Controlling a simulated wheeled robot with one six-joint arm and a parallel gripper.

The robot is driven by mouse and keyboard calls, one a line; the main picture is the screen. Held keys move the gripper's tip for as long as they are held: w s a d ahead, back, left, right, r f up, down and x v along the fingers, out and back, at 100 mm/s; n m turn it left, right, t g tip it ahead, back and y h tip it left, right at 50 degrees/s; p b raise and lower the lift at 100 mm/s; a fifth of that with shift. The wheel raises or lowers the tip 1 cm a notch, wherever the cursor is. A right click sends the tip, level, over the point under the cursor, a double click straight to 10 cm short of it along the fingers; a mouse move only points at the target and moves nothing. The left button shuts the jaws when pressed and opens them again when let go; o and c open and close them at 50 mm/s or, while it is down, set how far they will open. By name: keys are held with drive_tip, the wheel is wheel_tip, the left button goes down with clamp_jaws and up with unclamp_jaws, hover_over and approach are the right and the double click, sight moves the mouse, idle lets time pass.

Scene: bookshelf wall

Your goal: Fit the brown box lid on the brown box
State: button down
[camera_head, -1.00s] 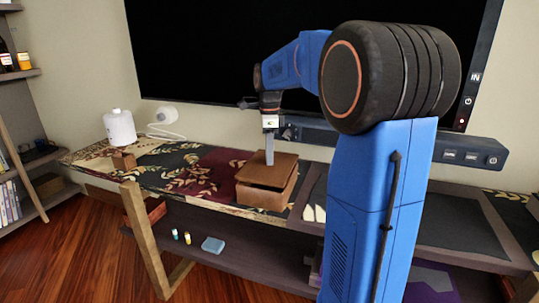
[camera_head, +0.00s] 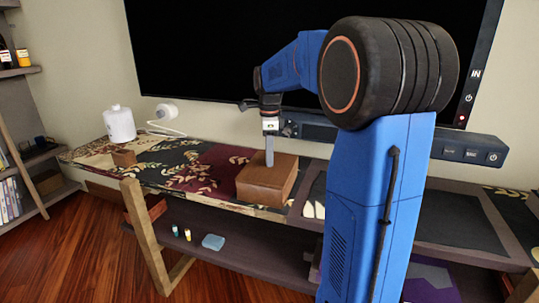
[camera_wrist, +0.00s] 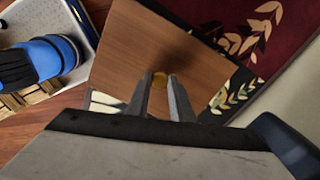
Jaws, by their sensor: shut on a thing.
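My gripper (camera_head: 269,163) points straight down at the middle of the lid. In the wrist view my fingers (camera_wrist: 160,84) are shut on a small yellowish knob on the lid (camera_wrist: 122,48). The far sides of the box are hidden.
A dark screen (camera_head: 220,60) and a bar (camera_head: 452,152) are behind. The patterned cloth (camera_head: 205,170) left of the box is clear.

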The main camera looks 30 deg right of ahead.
drive_tip(key=shift+f, duration=0.1)
drive_tip(key=c, duration=1.5)
unclamp_jaws()
wheel_tip(320, 180, up, 18)
drive_tip(key=shift+f, duration=0.25)
drive_tip(key=s+a+f+n+t, duration=0.1)
drive_tip(key=s+a+f+n, duration=0.4)
drive_tip(key=s, duration=0.3)
drive_tip(key=s+a+f+n+t, duration=0.1)
drive_tip(key=s+a+f+n, duration=0.2)
drive_tip(key=s+a+n, duration=0.3)
drive_tip(key=s+a+f+n+t, duration=0.1)
drive_tip(key=s+f+n, duration=0.3)
drive_tip(key=s+f, duration=0.1)
drive_tip(key=s+a+f+n+t, duration=0.1)
drive_tip(key=s+a+f+n, duration=0.1)
drive_tip(key=s+f+n, duration=0.2)
drive_tip(key=s+a+f+n, duration=0.1)
drive_tip(key=s+f+n, duration=0.4)
drive_tip(key=s+f, duration=0.2)
drive_tip(key=shift+s+a+f+t, duration=0.1)
drive_tip(key=shift+a+t, duration=0.3)
